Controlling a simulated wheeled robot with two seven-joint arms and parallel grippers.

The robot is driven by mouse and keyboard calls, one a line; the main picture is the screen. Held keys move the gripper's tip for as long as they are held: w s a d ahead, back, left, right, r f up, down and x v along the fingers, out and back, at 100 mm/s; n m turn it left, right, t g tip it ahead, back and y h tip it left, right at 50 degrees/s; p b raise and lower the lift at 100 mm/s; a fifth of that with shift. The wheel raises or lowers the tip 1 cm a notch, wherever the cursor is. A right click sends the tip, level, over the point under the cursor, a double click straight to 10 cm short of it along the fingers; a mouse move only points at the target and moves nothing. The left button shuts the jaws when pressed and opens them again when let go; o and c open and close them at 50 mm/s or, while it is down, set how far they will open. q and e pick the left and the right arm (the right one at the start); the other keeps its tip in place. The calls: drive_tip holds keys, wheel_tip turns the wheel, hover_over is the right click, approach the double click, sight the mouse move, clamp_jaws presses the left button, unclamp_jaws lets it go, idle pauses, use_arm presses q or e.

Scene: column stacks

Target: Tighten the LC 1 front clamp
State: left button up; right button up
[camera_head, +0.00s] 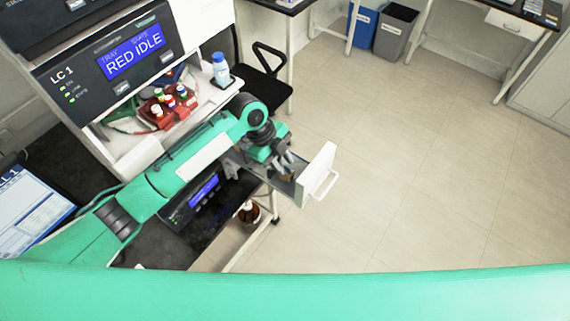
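The LC 1 column stack (75,90) stands at the left, its display reading "RED IDLE". A drawer with a white front and handle (318,180) sticks out to the right of the stack, pulled open. My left gripper (284,168) is over this drawer, its grey fingers pointing down into it. A small brownish part shows by the fingertips; I cannot tell if it is the front clamp or if the fingers touch it. My arm and gripper hide much of the drawer's inside. Whether the fingers are open or shut is unclear. My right gripper is not in view.
A red tray (172,113) with several capped vials and a white bottle with a blue cap (220,70) stand on the stack's shelf. A brown bottle (249,212) is below the arm. A black chair (262,80) stands behind. The floor to the right is clear.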

use_arm(q)
drive_tip(key=shift+x, duration=0.9)
drive_tip(key=shift+c, duration=0.3)
clamp_jaws()
